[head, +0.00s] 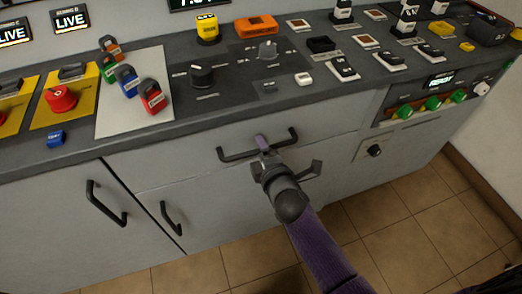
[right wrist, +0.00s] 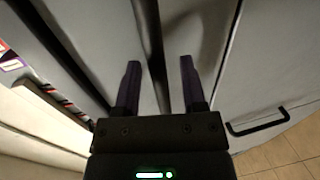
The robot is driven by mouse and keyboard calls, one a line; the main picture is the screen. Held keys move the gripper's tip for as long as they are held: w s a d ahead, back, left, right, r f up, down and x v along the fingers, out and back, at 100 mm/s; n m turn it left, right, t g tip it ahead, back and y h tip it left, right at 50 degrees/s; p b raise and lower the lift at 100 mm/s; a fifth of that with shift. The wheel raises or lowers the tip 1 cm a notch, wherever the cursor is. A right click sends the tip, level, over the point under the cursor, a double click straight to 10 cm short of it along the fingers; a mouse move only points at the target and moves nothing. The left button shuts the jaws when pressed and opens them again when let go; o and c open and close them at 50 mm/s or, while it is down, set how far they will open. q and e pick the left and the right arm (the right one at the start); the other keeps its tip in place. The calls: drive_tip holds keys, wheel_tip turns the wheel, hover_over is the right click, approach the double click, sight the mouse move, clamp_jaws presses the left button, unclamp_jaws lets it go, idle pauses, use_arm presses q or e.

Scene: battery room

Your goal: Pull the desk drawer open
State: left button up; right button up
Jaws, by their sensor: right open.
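The desk drawer (head: 330,125) is a grey front panel below the control desktop, and it looks shut flush. Its dark bar handle (head: 236,155) runs across the panel; in the right wrist view the bar (right wrist: 150,40) runs lengthwise from the top edge. My right gripper (head: 262,142) is at the middle of the handle. In the right wrist view my right gripper (right wrist: 158,78) is open, with its two purple fingers on either side of the bar and gaps visible. Whether a finger touches the bar I cannot tell. My left gripper is not in view.
A lower handle (head: 312,172) is partly hidden behind my right gripper; it also shows in the right wrist view (right wrist: 258,122). Two door handles (head: 106,203) (head: 171,218) are on the left. The desktop (head: 225,100) carries knobs, padlocks and switches. Tiled floor (head: 395,235) is clear.

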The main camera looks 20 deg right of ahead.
clamp_jaws()
idle(0.5)
idle(0.4)
idle(0.6)
